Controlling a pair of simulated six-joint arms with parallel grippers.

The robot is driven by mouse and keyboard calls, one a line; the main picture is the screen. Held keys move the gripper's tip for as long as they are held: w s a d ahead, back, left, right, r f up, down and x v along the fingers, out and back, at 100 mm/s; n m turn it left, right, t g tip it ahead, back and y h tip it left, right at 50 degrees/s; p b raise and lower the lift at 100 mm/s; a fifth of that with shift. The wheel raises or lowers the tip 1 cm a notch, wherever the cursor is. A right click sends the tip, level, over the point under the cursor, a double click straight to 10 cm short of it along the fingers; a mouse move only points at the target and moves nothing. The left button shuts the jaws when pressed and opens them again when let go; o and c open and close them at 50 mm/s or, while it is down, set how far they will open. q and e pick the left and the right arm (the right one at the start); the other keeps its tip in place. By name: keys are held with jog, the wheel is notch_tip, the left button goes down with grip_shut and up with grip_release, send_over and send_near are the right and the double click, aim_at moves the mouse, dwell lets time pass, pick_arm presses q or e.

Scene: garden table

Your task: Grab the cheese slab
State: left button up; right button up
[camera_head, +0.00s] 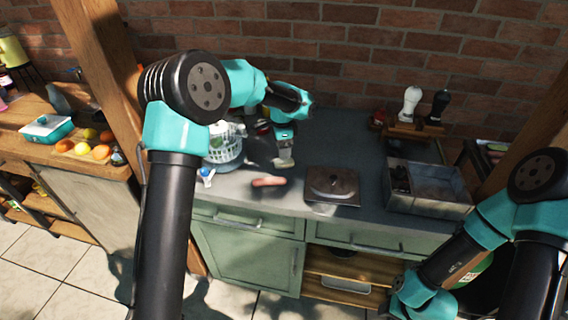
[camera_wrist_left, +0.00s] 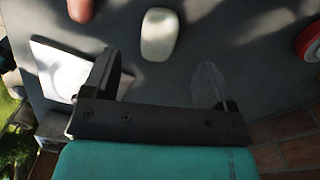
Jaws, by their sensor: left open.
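A pale, rounded block that looks like the cheese slab (camera_wrist_left: 159,34) lies on the grey counter in the left wrist view. It is ahead of my left gripper (camera_wrist_left: 160,88), roughly in line with the gap between the fingers and apart from them. The jaws are open with nothing between them. In the head view my left gripper (camera_head: 284,146) hangs low over the counter, with the pale slab (camera_head: 284,162) small just below it. My right arm shows at the lower right of the head view, but its gripper is out of frame.
A pinkish sausage-like item (camera_head: 268,182) lies near the slab. A white basket (camera_head: 222,148) stands to the left, and a brown square board (camera_head: 332,187) lies to the right. A grey sink-like bin (camera_head: 430,188) is farther right. A brick wall (camera_head: 350,55) closes the back.

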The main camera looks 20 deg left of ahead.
aim_at(284, 161)
pick_arm(q)
jog(key=shift+f, duration=0.5)
jog(key=shift+w+d+f, duration=0.1)
jog(key=shift+d+f, duration=0.05)
jog(key=shift+f, duration=1.15)
jog(key=shift+d+f, duration=0.15)
jog(key=shift+f, duration=1.15)
jog(key=c, duration=1)
